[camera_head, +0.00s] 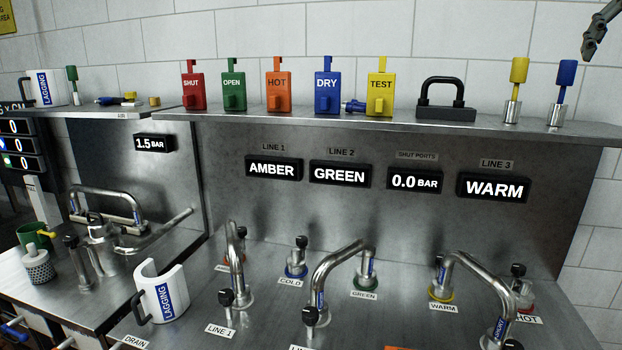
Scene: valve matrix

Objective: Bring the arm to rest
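Part of my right gripper (590,44) shows at the top right corner, dark grey, pointing down and left. It hangs in front of the tiled wall, above the shelf and the blue-topped peg, apart from both. Only its end is in view, and I cannot tell whether its fingers are apart. Nothing is visibly held in it. My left gripper is not in view.
The steel shelf (560,138) bears coloured tags, a black handle block (446,100), a yellow peg (516,88) and a blue peg (562,92). Below are curved pipes (340,262), valves and a white LAGGING sleeve (172,301) on the bench.

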